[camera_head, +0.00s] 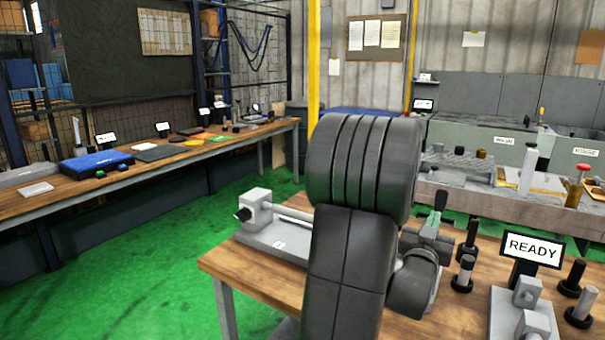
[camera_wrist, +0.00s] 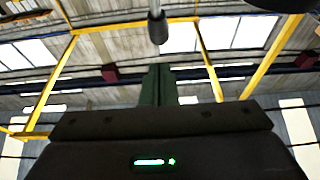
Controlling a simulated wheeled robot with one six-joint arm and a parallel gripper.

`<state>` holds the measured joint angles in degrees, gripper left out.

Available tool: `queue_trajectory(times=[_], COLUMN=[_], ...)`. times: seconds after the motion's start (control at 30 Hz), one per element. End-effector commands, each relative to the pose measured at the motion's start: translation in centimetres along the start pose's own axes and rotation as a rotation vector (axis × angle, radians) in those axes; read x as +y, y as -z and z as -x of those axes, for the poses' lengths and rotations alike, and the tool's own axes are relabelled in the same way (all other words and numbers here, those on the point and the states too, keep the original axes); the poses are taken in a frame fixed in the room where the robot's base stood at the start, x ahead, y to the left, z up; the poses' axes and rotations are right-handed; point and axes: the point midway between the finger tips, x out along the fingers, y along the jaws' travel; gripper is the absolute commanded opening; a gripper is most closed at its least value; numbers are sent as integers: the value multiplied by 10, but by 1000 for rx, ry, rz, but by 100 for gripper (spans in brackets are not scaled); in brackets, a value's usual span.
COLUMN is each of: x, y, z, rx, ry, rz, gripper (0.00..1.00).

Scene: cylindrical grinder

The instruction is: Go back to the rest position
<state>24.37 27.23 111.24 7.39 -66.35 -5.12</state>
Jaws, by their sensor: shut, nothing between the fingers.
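My gripper (camera_head: 441,196) shows in the head view behind and to the right of my large dark arm links, above the wooden table. Its green fingers point upward. In the wrist view the fingers (camera_wrist: 158,84) are together with nothing between them, seen against the roof beams and windows. My arm is folded in front of the head camera and hides the middle of the table.
The wooden table (camera_head: 262,285) holds a grey bench fixture (camera_head: 258,208), a READY sign (camera_head: 533,248) and several dark pegs (camera_head: 463,272). A long workbench (camera_head: 215,148) stands left and a grey machine (camera_head: 480,135) stands behind. Green floor (camera_head: 130,270) lies open at left.

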Motion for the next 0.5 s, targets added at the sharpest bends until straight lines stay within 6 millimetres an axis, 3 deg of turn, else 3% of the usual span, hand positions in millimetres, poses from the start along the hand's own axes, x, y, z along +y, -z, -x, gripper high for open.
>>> queue_trajectory(times=[0.27,0.5], x=[0,0], y=[-12,-15], z=[14,58], rx=[134,130], ry=[0,0], rz=[1,0], gripper=[0,0])
